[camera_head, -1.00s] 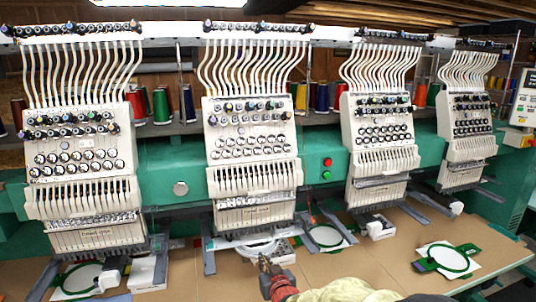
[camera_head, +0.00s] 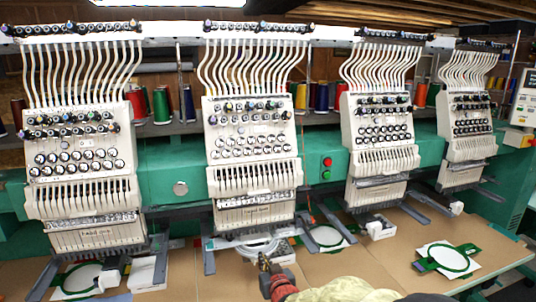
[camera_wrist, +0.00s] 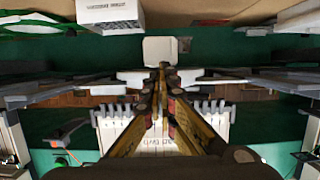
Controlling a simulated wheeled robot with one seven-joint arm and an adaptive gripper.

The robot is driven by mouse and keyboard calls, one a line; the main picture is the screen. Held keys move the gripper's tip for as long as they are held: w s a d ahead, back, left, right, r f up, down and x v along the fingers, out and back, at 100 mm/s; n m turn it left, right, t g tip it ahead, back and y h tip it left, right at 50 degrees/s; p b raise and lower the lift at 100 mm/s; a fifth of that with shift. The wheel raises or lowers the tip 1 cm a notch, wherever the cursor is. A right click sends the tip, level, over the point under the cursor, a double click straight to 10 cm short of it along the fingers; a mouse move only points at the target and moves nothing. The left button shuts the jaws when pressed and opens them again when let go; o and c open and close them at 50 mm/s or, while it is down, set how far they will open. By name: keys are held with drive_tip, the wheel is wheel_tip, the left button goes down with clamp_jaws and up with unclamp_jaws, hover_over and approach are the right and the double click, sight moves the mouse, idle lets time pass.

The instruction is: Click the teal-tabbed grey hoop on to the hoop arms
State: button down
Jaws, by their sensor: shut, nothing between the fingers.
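A pale grey hoop (camera_head: 257,247) lies under the second machine head from the left. It is small, and no teal tabs can be made out. Dark grey hoop arms flank it, one on the left (camera_head: 208,256) and one on the right (camera_head: 305,236); whether the hoop touches them cannot be told. My gripper (camera_head: 264,258) is at the hoop's near edge, partly covering it. In the wrist view my gripper (camera_wrist: 163,72) is shut with its fingertips together and nothing between them. The hoop cannot be picked out surely in the wrist view.
The second head (camera_head: 252,160) hangs just above the hoop. Green hoops with white cloth lie on the table to the left (camera_head: 83,278), to the right (camera_head: 327,237) and far right (camera_head: 448,258).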

drive_tip(key=s+d, duration=0.1)
drive_tip(key=s, duration=0.5)
drive_tip(key=shift+d+b, duration=0.4)
drive_tip(key=shift+b, duration=0.05)
idle(0.4)
